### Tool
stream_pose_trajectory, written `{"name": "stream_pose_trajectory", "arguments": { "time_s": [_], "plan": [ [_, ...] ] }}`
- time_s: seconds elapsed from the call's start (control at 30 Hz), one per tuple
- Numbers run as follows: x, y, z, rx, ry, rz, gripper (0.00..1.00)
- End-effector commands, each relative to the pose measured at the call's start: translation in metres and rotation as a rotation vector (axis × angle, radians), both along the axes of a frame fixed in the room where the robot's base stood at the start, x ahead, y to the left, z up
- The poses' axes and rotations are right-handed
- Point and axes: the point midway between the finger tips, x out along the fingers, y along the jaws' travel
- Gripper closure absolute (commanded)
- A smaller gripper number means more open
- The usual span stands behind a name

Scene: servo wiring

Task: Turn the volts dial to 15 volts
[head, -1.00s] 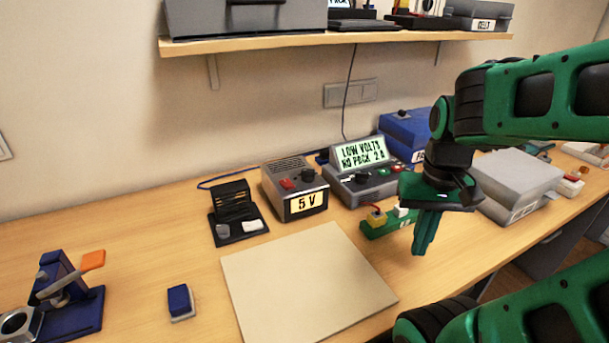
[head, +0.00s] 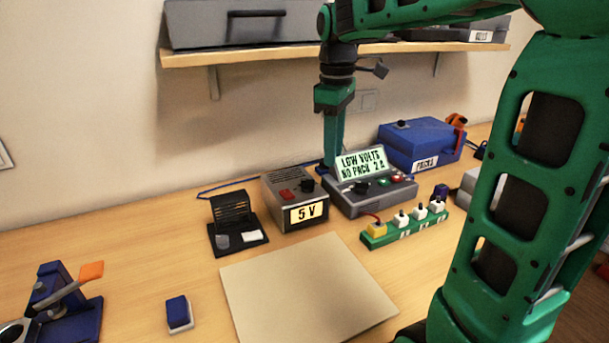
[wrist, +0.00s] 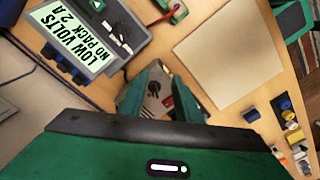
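The power supply (head: 282,207) is a grey box on the bench with a lit display (head: 306,212) reading 5 V. Its volts dial (head: 307,185) is a black knob on the sloping top, beside a red switch (head: 286,196). My gripper (head: 328,165) points down, above and right of the power supply, apart from the dial. In the wrist view my gripper (wrist: 160,95) is open and empty. The dial (wrist: 154,87) and red switch (wrist: 168,102) show between its fingers. The fingertips in the head view are partly hard to make out.
A grey tester (head: 372,195) with a lit screen reading LOW VOLTS NO PACK 2 A stands close right of the supply. A black stand (head: 238,235) is on its left. A pale mat (head: 305,285) lies clear in front. A shelf (head: 300,52) overhangs behind.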

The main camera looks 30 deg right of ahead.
Motion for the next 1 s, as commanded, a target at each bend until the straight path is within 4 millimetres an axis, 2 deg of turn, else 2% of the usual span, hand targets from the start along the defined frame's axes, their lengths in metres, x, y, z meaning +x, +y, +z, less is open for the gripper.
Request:
{"name": "stream_pose_trajectory", "arguments": {
  "time_s": [0.03,0.13,0.23,0.37,0.57,0.8,1.0],
  "plan": [
    [0.018,0.011,0.005,0.003,0.002,0.089,0.70],
    [0.041,0.028,0.013,0.009,0.003,0.231,0.70],
    [0.052,0.037,0.017,0.012,0.003,0.309,0.70],
    [0.056,0.041,0.014,0.015,0.004,0.339,0.70],
    [0.055,0.040,-0.012,0.015,0.006,0.336,0.70],
    [0.055,0.040,-0.055,0.015,0.006,0.334,0.70],
    [0.055,0.040,-0.080,0.014,0.004,0.334,0.70]
  ]
}}
